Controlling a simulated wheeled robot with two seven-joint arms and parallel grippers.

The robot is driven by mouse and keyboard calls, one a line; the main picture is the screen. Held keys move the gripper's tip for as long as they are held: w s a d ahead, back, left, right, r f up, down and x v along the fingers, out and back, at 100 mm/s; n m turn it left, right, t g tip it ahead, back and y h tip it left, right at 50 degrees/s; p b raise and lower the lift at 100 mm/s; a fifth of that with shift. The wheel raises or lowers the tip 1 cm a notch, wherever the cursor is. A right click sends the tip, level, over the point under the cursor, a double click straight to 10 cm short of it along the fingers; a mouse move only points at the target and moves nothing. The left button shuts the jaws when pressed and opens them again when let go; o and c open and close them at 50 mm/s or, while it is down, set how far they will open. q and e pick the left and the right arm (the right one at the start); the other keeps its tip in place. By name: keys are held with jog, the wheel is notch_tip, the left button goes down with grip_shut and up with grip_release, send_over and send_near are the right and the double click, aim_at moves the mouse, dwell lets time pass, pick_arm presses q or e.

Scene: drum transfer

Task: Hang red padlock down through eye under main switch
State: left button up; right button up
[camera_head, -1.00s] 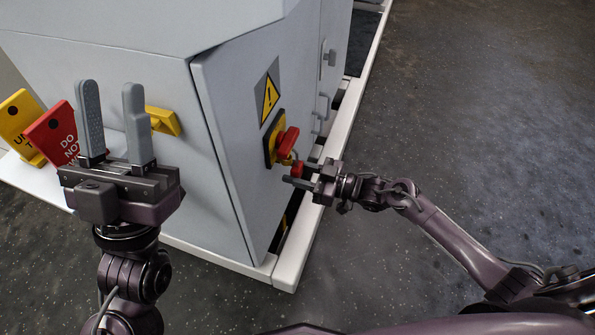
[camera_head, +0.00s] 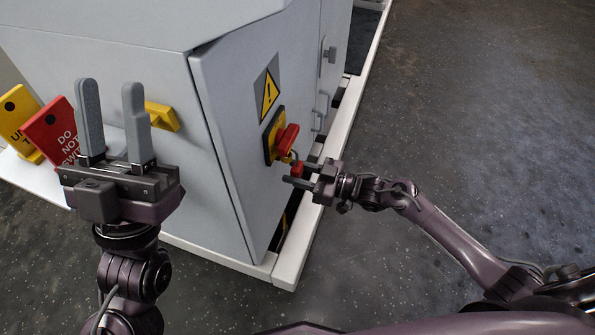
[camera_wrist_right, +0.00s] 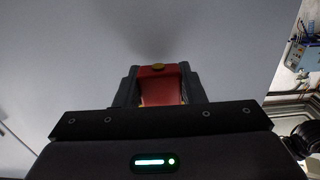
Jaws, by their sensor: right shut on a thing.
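The main switch has a red handle (camera_head: 288,139) on a yellow plate (camera_head: 268,140), on the angled cabinet door. A small yellow eye (camera_head: 286,159) sticks out just under the handle. My right gripper (camera_head: 299,173) is shut on the red padlock (camera_head: 296,169), right by the eye. The padlock's grey shackle shows above its body, close to the eye; whether it passes through cannot be told. In the right wrist view, the red padlock (camera_wrist_right: 160,86) sits between the two dark fingers. My left gripper (camera_head: 112,120) is open and empty, fingers up, in front of the cabinet's left side.
A yellow tag (camera_head: 18,118) and a red "do not switch" tag (camera_head: 55,132) stand on a pale ledge at the left. A yellow handle (camera_head: 162,116) juts from the cabinet side. The floor to the right is clear.

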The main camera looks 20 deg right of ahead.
jog(key=shift+f+b, duration=0.55)
jog(key=shift+f, duration=0.15)
jog(key=o, duration=1.1)
jog(key=shift+c, duration=0.2)
jog(key=shift+d, duration=0.1)
jog(key=p+v, duration=0.2)
jog(key=v, duration=0.5)
jog(key=shift+s+d, duration=0.25)
